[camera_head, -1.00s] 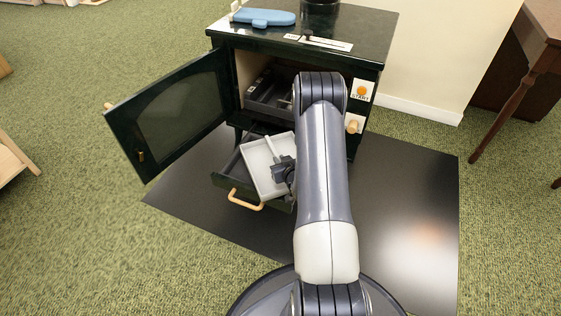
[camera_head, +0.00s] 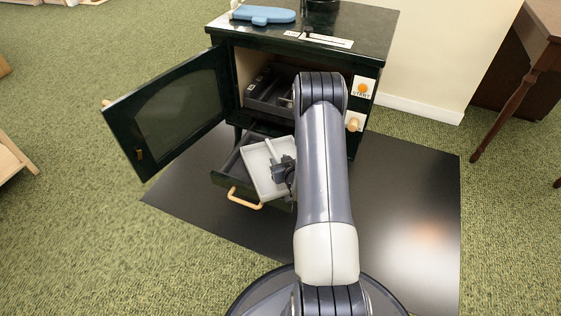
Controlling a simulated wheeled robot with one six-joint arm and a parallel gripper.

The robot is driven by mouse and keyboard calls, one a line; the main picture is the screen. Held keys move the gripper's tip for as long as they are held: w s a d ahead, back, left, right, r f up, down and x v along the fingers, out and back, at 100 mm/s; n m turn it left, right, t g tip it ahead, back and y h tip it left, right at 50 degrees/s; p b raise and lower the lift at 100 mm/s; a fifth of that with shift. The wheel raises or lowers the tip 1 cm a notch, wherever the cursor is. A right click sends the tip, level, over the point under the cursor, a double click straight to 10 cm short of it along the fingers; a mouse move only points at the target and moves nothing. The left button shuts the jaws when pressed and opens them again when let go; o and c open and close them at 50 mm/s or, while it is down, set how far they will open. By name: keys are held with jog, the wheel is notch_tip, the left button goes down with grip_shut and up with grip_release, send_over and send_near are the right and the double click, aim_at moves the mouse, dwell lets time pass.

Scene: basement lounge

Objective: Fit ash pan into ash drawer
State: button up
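The ash pan (camera_head: 259,176) is a light grey shallow tray with a raised bar across it. It sits at an angle over the open ash drawer (camera_head: 221,180), turned relative to the drawer's walls. The drawer is dark green with a wooden handle (camera_head: 244,199) and is pulled out below the stove (camera_head: 290,45). My gripper (camera_head: 281,170) is dark and is at the pan's bar, on its right side. My arm hides part of the pan and the right of the drawer. I cannot tell whether the fingers are closed on the bar or whether the pan touches the drawer floor.
The stove door (camera_head: 172,112) stands wide open to the left. A dark grate tray (camera_head: 270,92) shows inside the firebox. A blue mitt (camera_head: 264,15) lies on the stove top. A dark floor plate (camera_head: 400,200) lies under the stove, clear on the right. A wooden table (camera_head: 535,50) stands at the right.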

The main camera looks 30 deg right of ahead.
jog(key=shift+r+p, duration=0.95)
jog(key=shift+p, duration=0.15)
jog(key=p+v, duration=0.2)
jog(key=v, duration=0.9)
jog(key=shift+s, duration=0.45)
jog(key=shift+f, duration=0.2)
jog(key=b+x, duration=0.1)
jog(key=x, duration=0.3)
jog(key=b+x, duration=0.1)
jog(key=x, duration=0.3)
jog(key=b+x, duration=0.1)
jog(key=x, duration=0.3)
jog(key=shift+f+b, duration=0.3)
jog(key=shift+f, duration=0.05)
jog(key=shift+f+b, duration=0.25)
jog(key=shift+b, duration=0.1)
jog(key=shift+r, duration=0.2)
